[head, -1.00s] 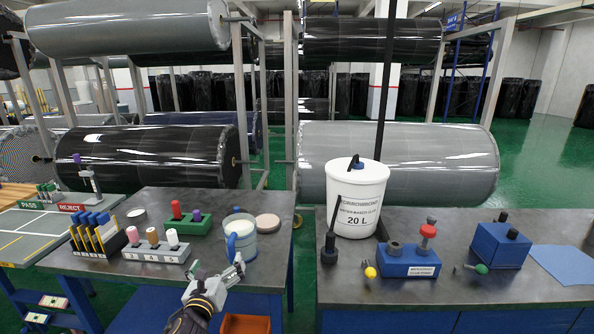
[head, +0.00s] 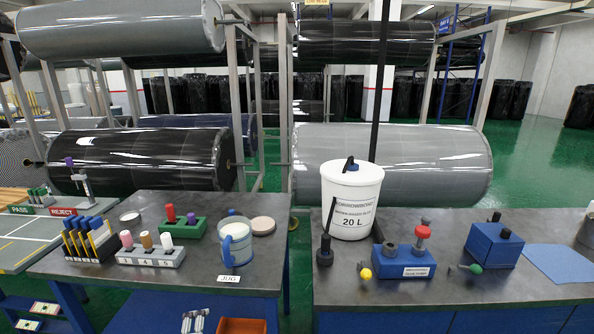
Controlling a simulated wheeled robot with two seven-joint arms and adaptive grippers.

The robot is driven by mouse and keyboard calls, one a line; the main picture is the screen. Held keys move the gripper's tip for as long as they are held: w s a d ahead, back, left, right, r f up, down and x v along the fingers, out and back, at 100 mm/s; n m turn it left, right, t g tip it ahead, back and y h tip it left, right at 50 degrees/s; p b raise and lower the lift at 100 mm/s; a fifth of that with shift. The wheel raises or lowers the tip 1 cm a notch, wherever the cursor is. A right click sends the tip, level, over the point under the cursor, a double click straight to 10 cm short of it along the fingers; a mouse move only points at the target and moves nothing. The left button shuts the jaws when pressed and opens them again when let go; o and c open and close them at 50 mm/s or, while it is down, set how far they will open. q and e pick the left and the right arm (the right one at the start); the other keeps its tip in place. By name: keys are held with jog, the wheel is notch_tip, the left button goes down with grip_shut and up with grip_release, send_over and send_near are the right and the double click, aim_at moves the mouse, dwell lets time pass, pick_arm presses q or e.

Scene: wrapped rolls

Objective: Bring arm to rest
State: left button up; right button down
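My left gripper (head: 193,321) shows only as two grey fingertips at the bottom edge of the head view, in front of the left table (head: 262,272). The fingertips are a little apart with nothing seen between them; the rest of the gripper and its arm is out of view. The blue-and-white jug (head: 238,246) stands upright on the left table behind a JUG label (head: 229,279), clear of the gripper. I cannot make out my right gripper.
An orange bin (head: 243,325) is just right of the fingertips. The left table holds a numbered rack (head: 150,257), a green block (head: 183,226) and a round lid (head: 263,226). A white 20 L bucket (head: 352,200) stands on the right table. A partly cut-off dark object (head: 586,234) is at the right edge.

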pick_arm(q)
jog(key=s+d+f+n+g+h, duration=0.1)
jog(key=s+f+n+g, duration=0.25)
jog(key=s+n, duration=0.4)
jog(key=s+d+f+n+g+h, duration=0.1)
jog(key=s+f+n+g, duration=0.25)
jog(key=s+n, duration=0.4)
notch_tip(320, 180, down, 32)
jog(key=s+a+m, duration=0.2)
jog(key=s, duration=0.1)
jog(key=s+a+f+g, duration=0.1)
jog(key=s+a+f, duration=0.2)
jog(key=s+f, duration=0.7)
jog(key=s+a+f+g, duration=0.1)
jog(key=s+a+f, duration=0.3)
jog(key=s+f, duration=0.6)
jog(key=shift+s+f+y, duration=0.2)
jog(key=shift+s+y, duration=0.2)
jog(key=shift+s, duration=0.1)
